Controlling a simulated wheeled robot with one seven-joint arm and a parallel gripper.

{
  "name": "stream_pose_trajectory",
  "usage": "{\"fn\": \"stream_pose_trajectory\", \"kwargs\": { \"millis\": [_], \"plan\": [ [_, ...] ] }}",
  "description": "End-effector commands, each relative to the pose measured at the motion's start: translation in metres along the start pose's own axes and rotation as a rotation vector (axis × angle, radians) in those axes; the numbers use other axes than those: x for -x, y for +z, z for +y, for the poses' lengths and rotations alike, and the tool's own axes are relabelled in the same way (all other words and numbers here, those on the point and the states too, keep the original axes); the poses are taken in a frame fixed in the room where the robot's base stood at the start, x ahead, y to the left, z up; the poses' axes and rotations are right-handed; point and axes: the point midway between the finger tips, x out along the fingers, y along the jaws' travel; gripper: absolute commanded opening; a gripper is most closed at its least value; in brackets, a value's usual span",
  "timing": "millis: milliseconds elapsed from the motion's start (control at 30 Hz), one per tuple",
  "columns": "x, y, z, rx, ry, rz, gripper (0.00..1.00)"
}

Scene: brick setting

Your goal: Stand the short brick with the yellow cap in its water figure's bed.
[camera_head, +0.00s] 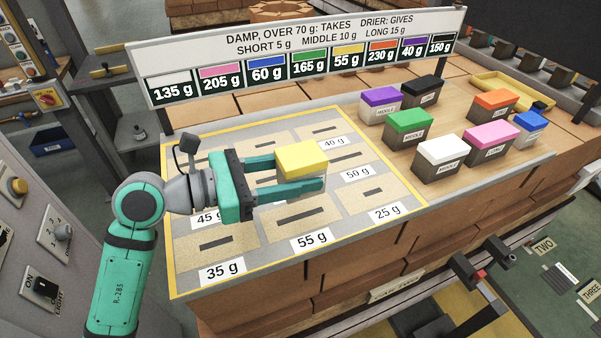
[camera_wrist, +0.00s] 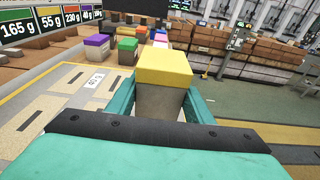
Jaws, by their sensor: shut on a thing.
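My gripper (camera_head: 311,173) is shut on the yellow-capped brick (camera_head: 301,157), one finger on each side. The brick is upright above the bed panel (camera_head: 176,287); its grey body shows below the cap in the wrist view (camera_wrist: 158,102). The panel has rows of sandy beds with dark slots. I can read 35 g (camera_head: 222,271), 55 g (camera_head: 312,240) and 25 g (camera_head: 387,212) along the front, 45 g (camera_head: 207,217) at left, and 50 g (camera_head: 357,174) and 40 g (camera_head: 333,143) at right. My gripper and the brick hide other beds and labels.
The sign (camera_head: 305,55) behind the panel shows 55 g on yellow. Several capped bricks stand on the board to the right, including green (camera_head: 410,125), white (camera_head: 441,150), pink (camera_head: 492,137) and purple (camera_head: 381,99). The front beds look empty.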

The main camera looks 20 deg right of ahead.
Motion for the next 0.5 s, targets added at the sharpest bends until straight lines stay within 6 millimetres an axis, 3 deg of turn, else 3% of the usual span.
{"fn": "stream_pose_trajectory", "kwargs": {
  "millis": [267,500],
  "plan": [
    [0.0,-0.002,0.0,0.0,-0.001,0.0,0.03],
    [-0.002,-0.016,0.0,0.0,-0.001,0.0,0.03]
  ]
}}
